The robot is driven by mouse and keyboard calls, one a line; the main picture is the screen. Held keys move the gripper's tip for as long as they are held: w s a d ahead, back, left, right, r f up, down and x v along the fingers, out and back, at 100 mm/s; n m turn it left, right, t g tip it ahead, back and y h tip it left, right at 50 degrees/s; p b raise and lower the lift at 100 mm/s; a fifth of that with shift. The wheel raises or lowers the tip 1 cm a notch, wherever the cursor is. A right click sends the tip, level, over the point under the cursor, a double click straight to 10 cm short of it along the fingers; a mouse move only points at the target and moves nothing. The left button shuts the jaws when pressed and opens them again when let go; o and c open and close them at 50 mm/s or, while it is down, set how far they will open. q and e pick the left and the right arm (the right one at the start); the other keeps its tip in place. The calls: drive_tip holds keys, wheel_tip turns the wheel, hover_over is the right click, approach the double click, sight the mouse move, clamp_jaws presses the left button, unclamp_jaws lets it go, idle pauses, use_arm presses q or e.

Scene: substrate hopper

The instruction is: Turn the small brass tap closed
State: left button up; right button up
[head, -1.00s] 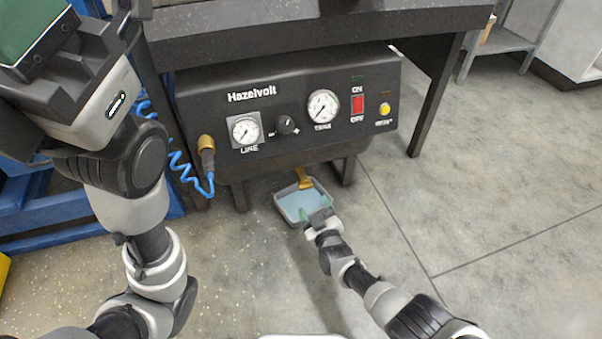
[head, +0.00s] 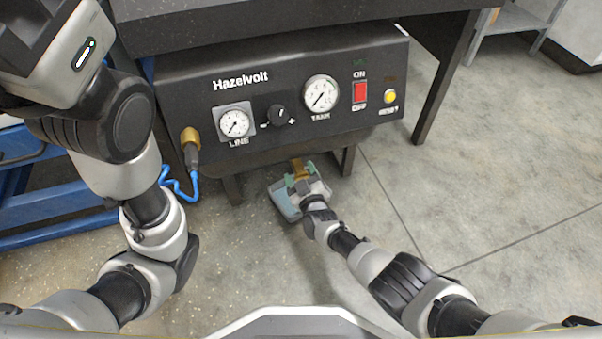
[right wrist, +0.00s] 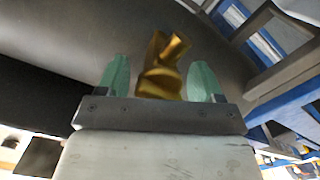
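The small brass tap (head: 297,167) hangs under the front of the black Hazelvolt panel (head: 300,62). My right gripper (head: 303,178) is at the tap, above the tray. In the right wrist view, the tap (right wrist: 163,72) stands between the two green fingers of the right gripper (right wrist: 160,80). The fingers are apart, with a gap on each side of the tap. My left arm rises at the left of the head view; its fingertips are outside the picture.
A tray (head: 283,200) of pale blue liquid stands on the floor below the tap, partly hidden by my right gripper. Support legs (head: 348,160) flank this spot. A blue hose (head: 178,188) hangs at the left. The floor to the right is clear.

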drive_tip(key=c, duration=0.7)
drive_tip(key=m+b, duration=0.1)
drive_tip(key=m, duration=0.1)
drive_tip(key=shift+f+m, duration=0.15)
drive_tip(key=shift+m, duration=0.25)
drive_tip(key=m+b, duration=0.1)
drive_tip(key=m, duration=0.2)
drive_tip(key=o, duration=0.8)
